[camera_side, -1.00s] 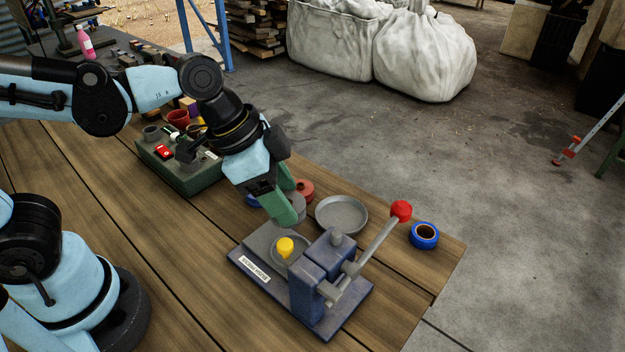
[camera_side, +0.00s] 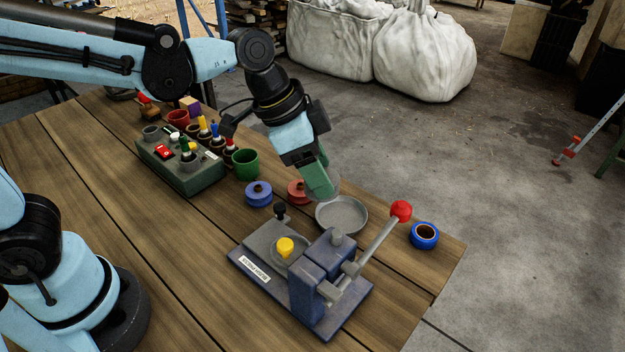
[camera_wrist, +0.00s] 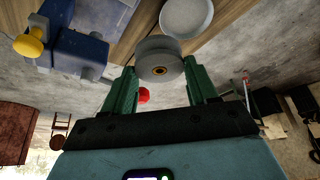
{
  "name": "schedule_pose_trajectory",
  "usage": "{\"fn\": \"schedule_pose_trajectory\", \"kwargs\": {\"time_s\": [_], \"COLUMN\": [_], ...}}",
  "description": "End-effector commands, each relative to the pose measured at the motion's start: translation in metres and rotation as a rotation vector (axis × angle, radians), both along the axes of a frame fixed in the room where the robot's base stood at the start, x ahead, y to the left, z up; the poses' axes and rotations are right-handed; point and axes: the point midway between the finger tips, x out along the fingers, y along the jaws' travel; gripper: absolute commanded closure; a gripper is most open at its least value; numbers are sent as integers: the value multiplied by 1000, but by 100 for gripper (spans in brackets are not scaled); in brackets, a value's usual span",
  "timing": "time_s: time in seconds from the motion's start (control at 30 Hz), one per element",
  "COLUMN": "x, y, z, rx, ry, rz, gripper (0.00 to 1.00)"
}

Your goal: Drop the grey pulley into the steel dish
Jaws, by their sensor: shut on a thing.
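The grey pulley (camera_wrist: 158,57) is held between the two green fingers of my gripper (camera_wrist: 160,72) in the wrist view. In the side view, my gripper (camera_side: 320,188) hides most of the pulley; a grey edge (camera_side: 335,182) shows at its right. The fingers are shut on the pulley. The steel dish (camera_side: 342,216) is a shallow, empty round dish on the table, just below and right of my gripper in the side view. The dish also shows in the wrist view (camera_wrist: 187,14), beyond the pulley and apart from it in that picture.
A blue press (camera_side: 320,275) with a red-knobbed lever (camera_side: 401,211) stands in front of the dish. Blue tape (camera_side: 424,236) lies to its right. A red spool (camera_side: 298,191) and a blue spool (camera_side: 258,194) lie left of the dish. A green cup (camera_side: 245,164) stands near a tool block (camera_side: 185,180).

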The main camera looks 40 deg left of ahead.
Motion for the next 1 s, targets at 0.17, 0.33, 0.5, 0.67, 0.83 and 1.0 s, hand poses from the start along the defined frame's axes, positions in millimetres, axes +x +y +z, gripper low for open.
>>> {"fn": "schedule_pose_trajectory", "kwargs": {"time_s": [0.17,0.33,0.5,0.67,0.83,1.0], "x": [38,61,70,72,71,72], "y": [-7,-10,-12,-12,-12,-12], "z": [-3,-8,-12,-22,-41,-59], "rx": [-1,-1,-1,-1,-1,-1], "ry": [-1,-1,-1,-1,-1,-1], "rz": [0,0,0,0,0,0], "gripper": [81,81,81,81,81,81]}}
